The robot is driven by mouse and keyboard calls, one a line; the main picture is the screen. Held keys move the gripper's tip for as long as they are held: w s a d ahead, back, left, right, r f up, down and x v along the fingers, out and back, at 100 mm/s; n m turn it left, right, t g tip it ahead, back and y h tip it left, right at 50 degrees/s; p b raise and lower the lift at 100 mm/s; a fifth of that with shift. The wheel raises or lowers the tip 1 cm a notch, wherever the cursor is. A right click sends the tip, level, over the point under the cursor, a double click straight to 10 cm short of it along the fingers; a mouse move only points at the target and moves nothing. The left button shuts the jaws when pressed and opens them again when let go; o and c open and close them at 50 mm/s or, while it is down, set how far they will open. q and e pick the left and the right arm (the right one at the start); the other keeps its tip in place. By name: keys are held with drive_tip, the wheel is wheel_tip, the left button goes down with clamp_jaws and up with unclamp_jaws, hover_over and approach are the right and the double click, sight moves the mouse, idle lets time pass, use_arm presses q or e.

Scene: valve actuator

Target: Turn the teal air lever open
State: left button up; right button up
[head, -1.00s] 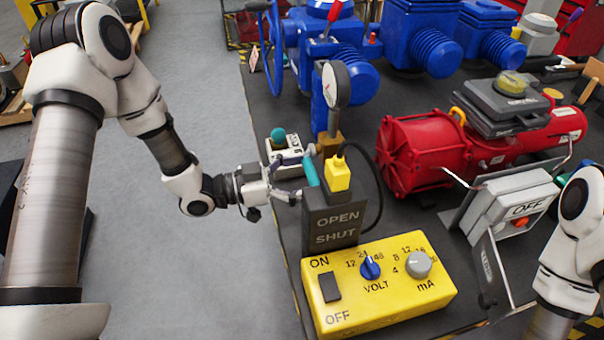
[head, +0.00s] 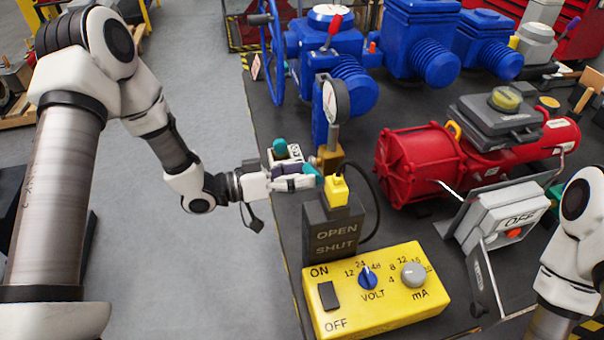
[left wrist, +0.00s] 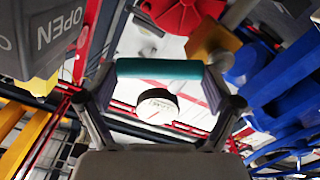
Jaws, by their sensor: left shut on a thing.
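My left gripper (head: 305,180) reaches in from the left and is shut on the lever. In the left wrist view the teal lever (left wrist: 160,69) lies crosswise between the two fingers (left wrist: 158,85). The gripper partly hides the lever's base in the head view. Only a white part of my right arm shows at the right edge; its gripper is out of view.
A yellow connector (head: 338,190) with a black cable stands beside the lever. A round gauge (head: 335,100) is behind it. A teal-knobbed box (head: 284,152) is close behind my left gripper. A yellow meter box (head: 376,290) lies in front. A red actuator (head: 430,155) stands to the right.

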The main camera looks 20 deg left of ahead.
use_arm(q)
drive_tip(key=w+a+r+n+p, duration=0.3)
drive_tip(key=w+r+n+p, duration=0.1)
drive_tip(key=n, duration=0.8)
drive_tip(key=shift+w+a+p, duration=0.3)
drive_tip(key=shift+w+p, duration=0.35)
drive_tip(key=shift+p, duration=0.35)
drive_tip(key=o, duration=1.3)
drive_tip(key=shift+c, duration=0.2)
drive_tip(key=shift+o, duration=0.6)
drive_tip(key=shift+w+d+f, duration=0.1)
drive_tip(key=shift+d, duration=0.05)
